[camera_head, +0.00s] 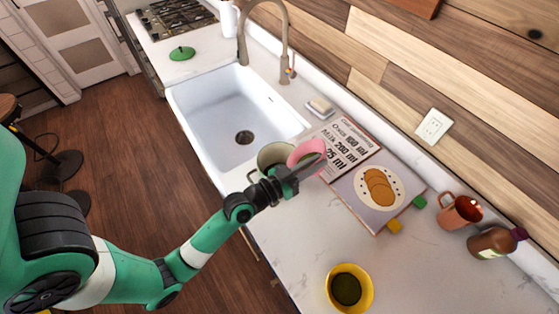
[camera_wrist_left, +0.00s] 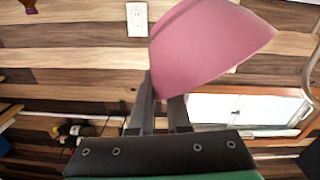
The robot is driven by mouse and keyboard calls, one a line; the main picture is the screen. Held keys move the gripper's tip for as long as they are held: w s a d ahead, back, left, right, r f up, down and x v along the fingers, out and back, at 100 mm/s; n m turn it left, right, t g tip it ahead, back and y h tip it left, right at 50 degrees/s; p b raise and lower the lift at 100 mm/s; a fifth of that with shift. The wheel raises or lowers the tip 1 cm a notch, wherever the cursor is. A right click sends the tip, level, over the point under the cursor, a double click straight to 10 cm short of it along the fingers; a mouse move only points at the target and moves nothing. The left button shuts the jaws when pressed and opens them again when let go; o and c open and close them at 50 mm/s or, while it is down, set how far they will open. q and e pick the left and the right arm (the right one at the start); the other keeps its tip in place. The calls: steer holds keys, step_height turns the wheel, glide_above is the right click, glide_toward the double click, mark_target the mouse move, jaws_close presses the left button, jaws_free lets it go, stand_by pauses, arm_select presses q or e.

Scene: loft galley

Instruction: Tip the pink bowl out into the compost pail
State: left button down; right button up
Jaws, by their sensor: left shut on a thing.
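My left gripper (camera_head: 306,171) is shut on the pink bowl (camera_head: 307,152) at its edge and holds it above the counter. The bowl is tilted and also fills the upper middle of the left wrist view (camera_wrist_left: 208,45), above the gripper fingers (camera_wrist_left: 164,105). Its contents do not show. A round grey-green vessel, apparently the compost pail (camera_head: 268,156), stands just left of the bowl by the sink. The arm and gripper hide its lower part. In the head view the bowl overlaps the pail's right side; I cannot tell whether they touch. My right gripper is not in view.
A white sink (camera_head: 215,105) with a tall tap (camera_head: 283,40) lies behind. An open cookbook (camera_head: 350,160) lies right of the bowl. The front counter is mostly clear.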

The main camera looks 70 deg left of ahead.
arm_select(q)
steer(key=shift+s+a+r+n+t+b, duration=0.25)
steer(key=shift+n+t+b, duration=0.05)
steer(key=shift+n+b, duration=0.15)
steer(key=shift+a+b, duration=0.1)
steer(key=shift+b, duration=0.3)
steer(key=shift+s+n, duration=0.1)
steer(key=shift+n, duration=0.15)
steer(key=shift+s+a+f+b, duration=0.1)
steer(key=shift+a+b, duration=0.05)
steer(key=shift+b, duration=0.4)
steer(key=shift+s+a+f+n+t+y+b, duration=0.1)
steer(key=shift+s+a+n+t+y+b, duration=0.15)
steer(key=shift+n+t+b, duration=0.3)
steer(key=shift+s+a+r+n+t+y+b, duration=0.35)
steer(key=shift+s+a+r+n+b, duration=0.1)
steer(key=shift+n+b, duration=0.4)
steer(key=shift+s+a+r+n+t+y+b, duration=0.3)
steer(key=shift+s+a+r+n+b, duration=0.25)
steer(key=shift+n, duration=0.35)
steer(key=shift+s+a+r+n+y+b, duration=0.1)
steer(key=shift+s+a+n+y+b, duration=0.5)
steer(key=shift+s+a+n+b, duration=0.65)
steer(key=shift+s+a+r+n+t+y+b, duration=0.1)
steer(key=shift+s+a+n+t+y+b, duration=0.15)
steer(key=shift+n+y+b, duration=0.45)
steer(key=shift+s+a+r+n+t+y+b, duration=0.15)
steer(key=shift+a+n+b, duration=0.25)
steer(key=shift+n, duration=0.45)
stand_by(0.6)
